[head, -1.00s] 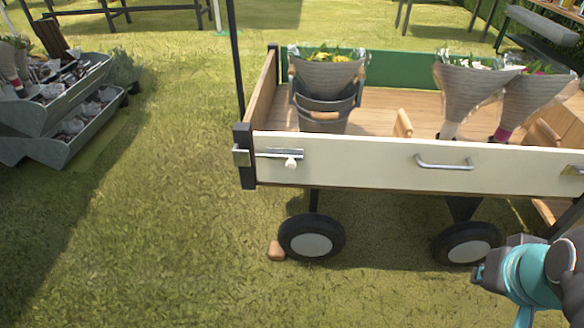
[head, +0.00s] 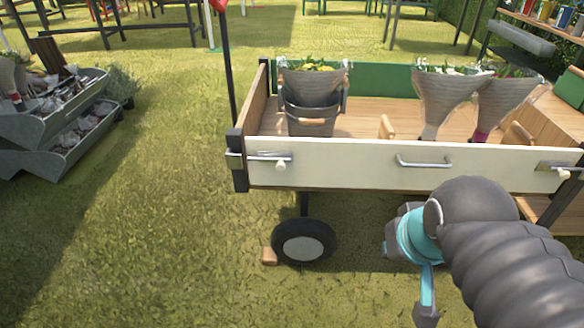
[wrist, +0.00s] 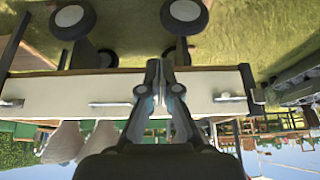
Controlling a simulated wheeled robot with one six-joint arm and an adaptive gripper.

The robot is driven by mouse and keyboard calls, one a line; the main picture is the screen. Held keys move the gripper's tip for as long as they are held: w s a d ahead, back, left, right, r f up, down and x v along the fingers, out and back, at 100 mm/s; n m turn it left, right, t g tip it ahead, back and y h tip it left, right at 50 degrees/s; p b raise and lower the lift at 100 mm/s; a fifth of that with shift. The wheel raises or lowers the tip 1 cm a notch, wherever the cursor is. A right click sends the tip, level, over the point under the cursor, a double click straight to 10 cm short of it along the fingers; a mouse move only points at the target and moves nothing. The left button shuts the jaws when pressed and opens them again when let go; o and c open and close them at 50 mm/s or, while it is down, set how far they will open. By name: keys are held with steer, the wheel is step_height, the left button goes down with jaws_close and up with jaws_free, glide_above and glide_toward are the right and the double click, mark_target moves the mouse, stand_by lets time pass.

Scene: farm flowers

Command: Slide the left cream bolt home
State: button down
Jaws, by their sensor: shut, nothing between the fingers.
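The left cream bolt is a metal rod with a cream knob (head: 281,165) at the left end of the cart's cream side panel (head: 345,163). A metal catch (head: 234,160) sits on the dark corner post beside it; I cannot tell whether the rod enters it. The wrist view is upside down, and there the left bolt (wrist: 228,97) shows on the right. My gripper (wrist: 165,66) is shut and empty, its fingertips together over the panel's middle in that view, apart from the bolt.
A metal handle (head: 424,162) is on the panel's middle, and another bolt (head: 562,170) at its right end. A bucket (head: 312,115) and wrapped flowers (head: 440,95) stand in the cart. A grey planter (head: 72,140) stands left; the grass between is clear.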

steer(key=w+a+f+m+g+y+b, duration=0.1)
steer(key=w+a+f+m+g+y, duration=0.2)
steer(key=w+a+m+g+y, duration=0.45)
steer(key=w+d+m+t+y, duration=0.2)
steer(key=w+m+y, duration=0.2)
steer(key=w, duration=0.5)
steer(key=w+d+f+m+t+y+b, duration=0.1)
steer(key=w+d+m+t+y, duration=0.2)
steer(key=w+m, duration=0.5)
steer(key=shift+w+d+y, duration=0.15)
steer(key=shift+w+y, duration=0.5)
steer(key=shift+y, duration=0.1)
steer(key=shift+f+m, duration=0.1)
steer(key=shift+m, duration=0.15)
steer(key=x, duration=1.4)
steer(key=shift+b, duration=0.35)
